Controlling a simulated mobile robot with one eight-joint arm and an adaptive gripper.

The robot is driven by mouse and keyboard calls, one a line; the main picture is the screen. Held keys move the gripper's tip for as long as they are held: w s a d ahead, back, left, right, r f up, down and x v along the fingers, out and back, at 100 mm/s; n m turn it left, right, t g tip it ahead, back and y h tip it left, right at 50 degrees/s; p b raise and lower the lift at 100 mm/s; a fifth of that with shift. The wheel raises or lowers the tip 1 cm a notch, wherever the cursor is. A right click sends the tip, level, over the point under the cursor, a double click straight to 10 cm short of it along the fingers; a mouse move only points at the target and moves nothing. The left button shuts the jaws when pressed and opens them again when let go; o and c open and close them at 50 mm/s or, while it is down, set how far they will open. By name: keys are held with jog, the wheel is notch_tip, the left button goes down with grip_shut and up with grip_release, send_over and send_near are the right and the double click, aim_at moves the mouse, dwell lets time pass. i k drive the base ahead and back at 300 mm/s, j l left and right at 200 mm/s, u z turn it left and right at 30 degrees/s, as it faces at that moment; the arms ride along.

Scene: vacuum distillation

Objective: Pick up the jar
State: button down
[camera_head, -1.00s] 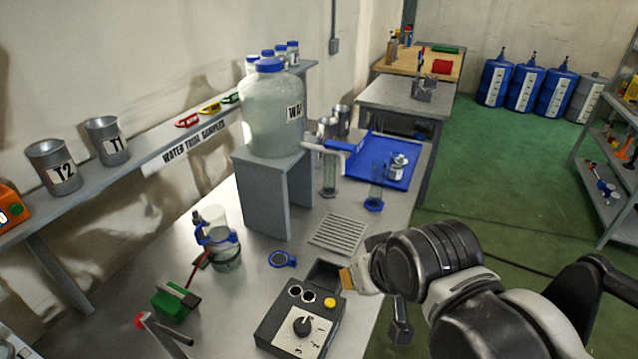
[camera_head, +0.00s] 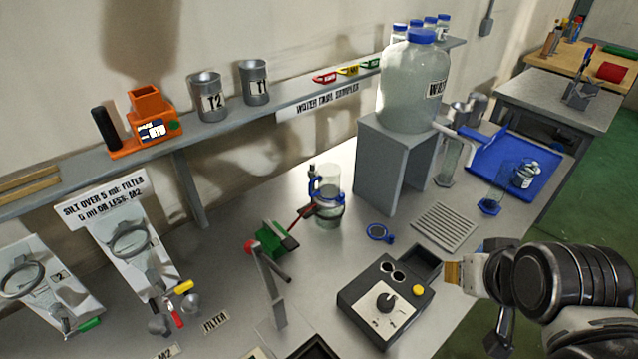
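A small clear jar with a blue-grey lid (camera_head: 525,174) stands on the blue tray (camera_head: 541,187) at the right of the bench. Several similar jars with blue lids (camera_head: 416,30) stand on the shelf behind the large water bottle (camera_head: 412,88). I cannot tell which one the task means. My gripper (camera_head: 455,272) is at the lower right, above the bench near the black control box, apart from all the jars. A tan fingertip pad shows, but the gap between the fingers is hidden.
The black control box (camera_head: 385,300) is just left of my gripper. A metal stand (camera_head: 395,160) carries the large bottle. A clear vessel with blue clamps (camera_head: 328,195), a drain grate (camera_head: 444,222) and glass cylinders stand on the bench. The green floor at right is clear.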

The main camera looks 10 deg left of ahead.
aim_at(528, 166)
jog(key=l+u, duration=0.25)
jog(key=l, duration=0.45)
jog(key=i+l+u, duration=0.2)
jog(key=l, duration=0.55)
jog(key=k+l+u, duration=0.25)
jog(key=l, duration=0.45)
jog(key=l+u, duration=0.25)
jog(key=l, duration=0.5)
